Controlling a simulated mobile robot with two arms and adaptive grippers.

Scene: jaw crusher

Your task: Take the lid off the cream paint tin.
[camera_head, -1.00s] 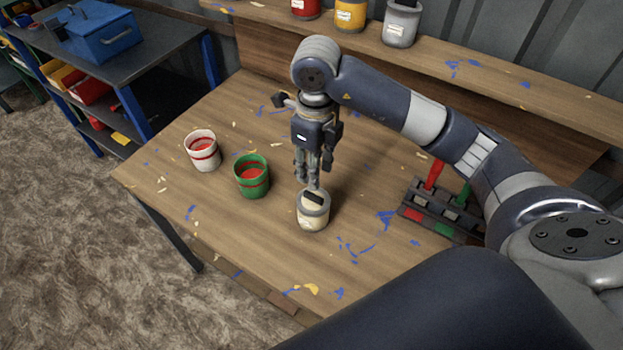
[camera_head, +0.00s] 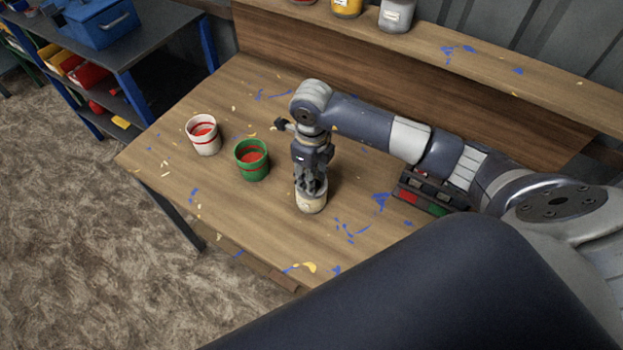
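The cream paint tin (camera_head: 311,205) stands upright on the wooden table, right of the green tin. My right gripper (camera_head: 311,188) points straight down over it, with its fingers at the tin's top. The fingers hide the lid and its dark handle, so I cannot tell whether they are shut on the handle or still apart around it. My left gripper is not in view.
A green tin (camera_head: 252,160) and a white tin with a red band (camera_head: 204,135) stand to the left. A dark rack (camera_head: 425,195) with red and green parts sits at right, partly behind my arm. More tins line the back shelf (camera_head: 480,62).

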